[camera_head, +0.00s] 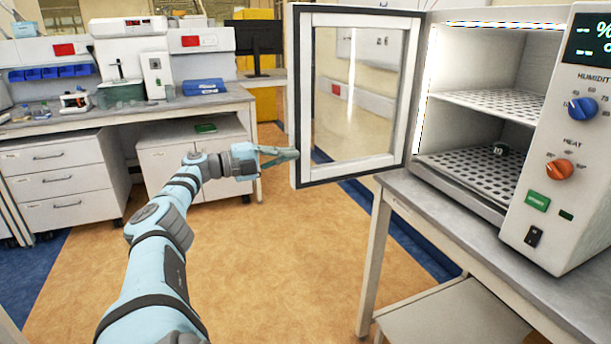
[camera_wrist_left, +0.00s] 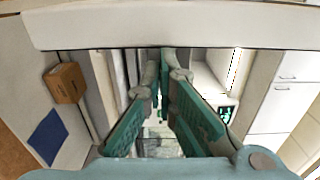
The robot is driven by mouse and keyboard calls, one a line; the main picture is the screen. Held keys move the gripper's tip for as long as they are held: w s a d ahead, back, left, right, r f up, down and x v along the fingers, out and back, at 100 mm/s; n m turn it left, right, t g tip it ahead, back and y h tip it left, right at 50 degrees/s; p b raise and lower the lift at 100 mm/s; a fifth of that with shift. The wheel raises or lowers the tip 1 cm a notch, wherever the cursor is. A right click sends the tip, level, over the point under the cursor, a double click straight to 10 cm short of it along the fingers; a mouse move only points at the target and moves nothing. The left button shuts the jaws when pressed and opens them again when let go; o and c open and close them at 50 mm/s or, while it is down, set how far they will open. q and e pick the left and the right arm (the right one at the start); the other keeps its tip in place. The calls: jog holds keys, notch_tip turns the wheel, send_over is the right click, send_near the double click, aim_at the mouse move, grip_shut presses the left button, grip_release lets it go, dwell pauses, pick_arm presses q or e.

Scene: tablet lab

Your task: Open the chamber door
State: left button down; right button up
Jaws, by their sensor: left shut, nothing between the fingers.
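The chamber door (camera_head: 398,110), a white frame with a dark border around a clear pane, stands wide open, swung out to the left of the chamber (camera_head: 545,200). The chamber's interior shows, with two perforated shelves (camera_head: 455,172). My left gripper (camera_head: 292,154) is shut and empty, its fingertips at the free left edge of the door frame. I cannot tell whether they touch it. In the left wrist view the green fingers (camera_wrist_left: 165,75) converge beneath a pale horizontal bar whose identity is unclear. My right gripper is not in view.
A small dark object (camera_head: 500,149) sits on the lower shelf. A lab bench (camera_head: 180,104) with equipment stands at the back left. Open floor (camera_head: 290,270) lies between.

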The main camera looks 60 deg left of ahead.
pick_arm(q)
jog(key=shift+s+a, duration=0.1)
jog(key=shift+a, duration=0.1)
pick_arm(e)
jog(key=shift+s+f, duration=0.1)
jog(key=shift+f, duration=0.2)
pick_arm(q)
jog(key=shift+r, duration=0.15)
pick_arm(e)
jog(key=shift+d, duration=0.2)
pick_arm(q)
notch_tip(320, 180, up, 10)
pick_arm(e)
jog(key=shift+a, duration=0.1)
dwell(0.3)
